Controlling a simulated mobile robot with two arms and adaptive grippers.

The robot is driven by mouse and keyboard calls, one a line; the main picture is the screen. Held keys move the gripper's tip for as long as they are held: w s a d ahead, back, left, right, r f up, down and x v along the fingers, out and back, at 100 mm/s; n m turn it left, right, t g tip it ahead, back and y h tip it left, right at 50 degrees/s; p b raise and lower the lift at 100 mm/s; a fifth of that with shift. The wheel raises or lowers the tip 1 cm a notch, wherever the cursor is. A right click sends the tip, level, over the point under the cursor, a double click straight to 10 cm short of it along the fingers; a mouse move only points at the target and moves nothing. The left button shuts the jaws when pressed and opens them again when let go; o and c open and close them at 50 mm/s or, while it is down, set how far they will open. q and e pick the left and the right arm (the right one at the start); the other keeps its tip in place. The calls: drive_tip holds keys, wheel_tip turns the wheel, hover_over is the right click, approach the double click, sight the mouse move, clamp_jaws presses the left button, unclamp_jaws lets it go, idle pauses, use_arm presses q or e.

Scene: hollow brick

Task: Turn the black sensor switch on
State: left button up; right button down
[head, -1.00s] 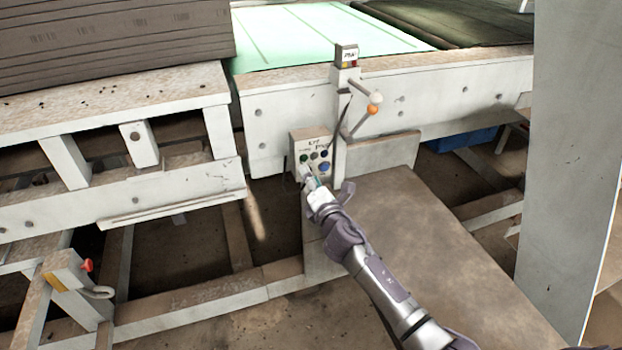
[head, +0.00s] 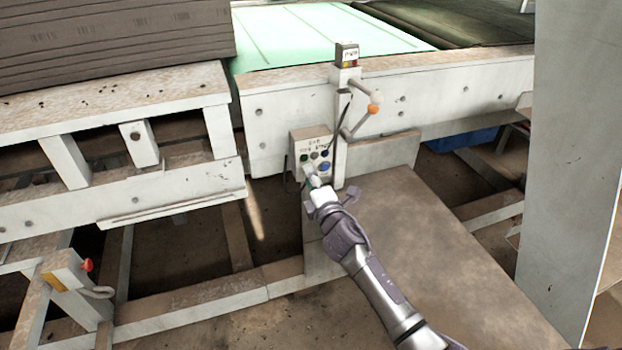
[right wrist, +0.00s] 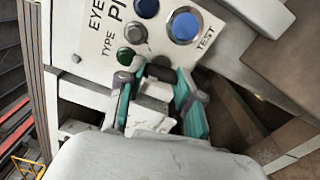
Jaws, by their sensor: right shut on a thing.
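The control panel (head: 297,150) is a pale box with several coloured buttons and knobs, mounted on the white machine frame. In the right wrist view the panel (right wrist: 105,35) shows lettering including "TEST" and "TYPE". A black switch (right wrist: 160,67) sits at its lower edge, between my fingertips and partly hidden by them. My right gripper (head: 313,181) reaches the panel's lower part from below. Its teal-lined fingers (right wrist: 158,82) are shut on the black switch. The switch's exact angle is hard to tell. My left gripper is not in view.
A large blue button (right wrist: 184,25) and a green button (right wrist: 125,56) lie close to my fingers. A post with an orange-tipped lever (head: 374,109) stands right of the panel. A brown-topped block (head: 420,230) lies below right, and a pale column (head: 570,150) stands at right.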

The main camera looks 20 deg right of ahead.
drive_tip(key=shift+m+p, duration=0.45)
drive_tip(key=shift+m, duration=3.35)
drive_tip(key=c, duration=0.8)
unclamp_jaws()
drive_tip(key=shift+o, duration=0.2)
drive_tip(key=shift+s, duration=0.15)
drive_tip(key=s, duration=1.1)
drive_tip(key=shift+s+d, duration=0.25)
drive_tip(key=shift+s, duration=0.15)
